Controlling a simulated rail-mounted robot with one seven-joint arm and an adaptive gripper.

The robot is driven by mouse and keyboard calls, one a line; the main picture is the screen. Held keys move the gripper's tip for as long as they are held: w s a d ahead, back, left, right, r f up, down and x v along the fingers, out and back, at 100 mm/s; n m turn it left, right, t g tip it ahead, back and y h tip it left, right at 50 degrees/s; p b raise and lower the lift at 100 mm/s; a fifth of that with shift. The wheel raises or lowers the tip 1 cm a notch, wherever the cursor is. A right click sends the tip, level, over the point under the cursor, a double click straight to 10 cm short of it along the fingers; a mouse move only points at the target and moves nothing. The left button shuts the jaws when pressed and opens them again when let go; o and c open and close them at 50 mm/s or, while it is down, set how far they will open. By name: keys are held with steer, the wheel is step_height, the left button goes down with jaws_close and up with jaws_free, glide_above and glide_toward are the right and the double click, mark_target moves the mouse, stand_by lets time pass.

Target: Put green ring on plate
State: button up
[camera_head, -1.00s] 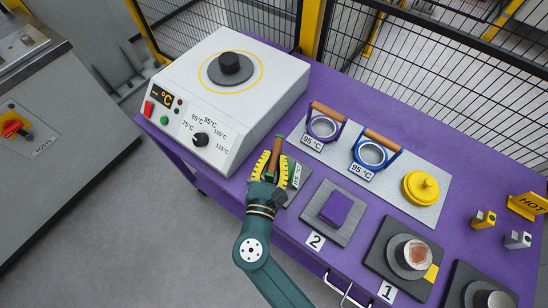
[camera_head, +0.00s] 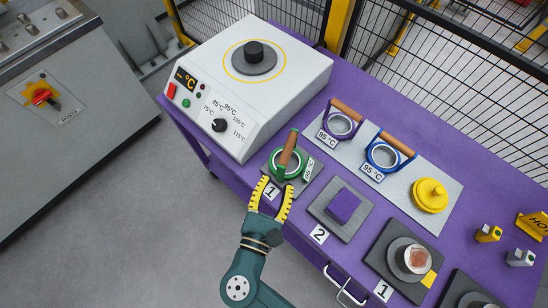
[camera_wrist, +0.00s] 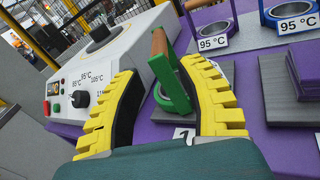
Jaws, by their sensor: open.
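My gripper (camera_head: 273,186) is open with yellow-padded fingers. It is just in front of the ring, towards the table's near edge, and holds nothing. The heater (camera_head: 240,90), a white box with a dark round plate (camera_head: 253,66) on top, stands behind and to the left of the ring.
A purple ring (camera_head: 341,122) and a blue ring (camera_head: 383,154) sit on a light grey board with a yellow lidded piece (camera_head: 430,195). A purple block (camera_head: 344,204) lies on the plate marked 2. A wire fence stands behind the table.

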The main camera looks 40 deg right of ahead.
steer(key=w+a+r+m+t+y, duration=0.2)
steer(key=w+r+m+t+y, duration=0.2)
steer(key=w+r+m+y, duration=0.55)
steer(key=a+r+m+t+y, duration=0.2)
steer(key=r+m+t, duration=0.1)
steer(key=r, duration=0.6)
steer(key=s+a+r+m+t+y, duration=0.1)
steer(key=a+r+m+t, duration=0.2)
steer(key=r, duration=0.7)
steer(key=a+r+m+t+y, duration=0.2)
steer(key=r+m+t, duration=0.2)
steer(key=r, duration=0.5)
steer(key=shift+s+a+r+m+y, duration=0.25)
steer(key=shift+s+r+m+y, duration=0.1)
steer(key=shift+m, duration=0.6)
